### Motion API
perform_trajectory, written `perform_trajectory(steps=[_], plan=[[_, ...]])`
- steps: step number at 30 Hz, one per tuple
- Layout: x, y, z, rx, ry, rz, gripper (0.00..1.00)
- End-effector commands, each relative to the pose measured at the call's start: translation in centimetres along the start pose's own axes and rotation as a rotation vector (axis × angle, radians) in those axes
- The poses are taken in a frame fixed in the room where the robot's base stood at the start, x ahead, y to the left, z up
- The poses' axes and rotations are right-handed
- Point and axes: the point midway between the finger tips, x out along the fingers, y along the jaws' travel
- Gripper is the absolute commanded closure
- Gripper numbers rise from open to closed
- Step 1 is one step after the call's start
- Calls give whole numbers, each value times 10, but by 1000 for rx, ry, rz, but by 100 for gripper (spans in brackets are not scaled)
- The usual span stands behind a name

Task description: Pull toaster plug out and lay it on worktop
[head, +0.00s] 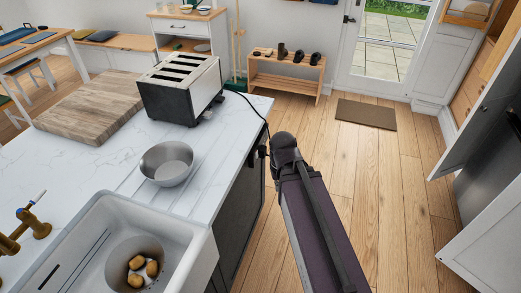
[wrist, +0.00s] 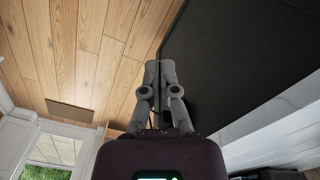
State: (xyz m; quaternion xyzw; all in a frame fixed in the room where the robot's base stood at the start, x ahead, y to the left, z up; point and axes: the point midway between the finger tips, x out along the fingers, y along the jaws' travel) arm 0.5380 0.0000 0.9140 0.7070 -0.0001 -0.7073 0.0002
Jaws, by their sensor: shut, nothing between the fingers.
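The black and steel toaster (head: 182,88) stands on the white marble worktop (head: 110,165). Its thin black cord (head: 249,104) runs off the worktop's right edge and down towards the end of my arm. The plug and its socket cannot be made out; a small dark shape at the worktop's edge beside my arm is too small to identify. My gripper (wrist: 159,64) shows in the wrist view with its grey fingers together, shut and empty, in front of the dark side panel (wrist: 245,60) of the counter. In the head view my arm's end hides most of it.
A steel bowl (head: 167,163), a wooden board (head: 90,106) and a white sink (head: 85,250) with several brown items share the counter. Bare worktop lies between toaster and bowl. The wooden floor (head: 370,170) right of the counter is clear; a door stands open at the far right.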

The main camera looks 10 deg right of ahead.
Motion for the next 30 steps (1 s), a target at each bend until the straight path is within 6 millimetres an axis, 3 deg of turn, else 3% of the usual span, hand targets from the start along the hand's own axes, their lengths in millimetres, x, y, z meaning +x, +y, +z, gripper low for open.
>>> perform_trajectory(steps=[12,14,22,23,30], plan=[[0,0,0,0,0,0,100],[0,0,0,0,0,0,85],[10,-2,-6,40,3,-32,5],[12,-2,-8,51,3,-41,0],[37,-9,-27,194,5,-158,0]])
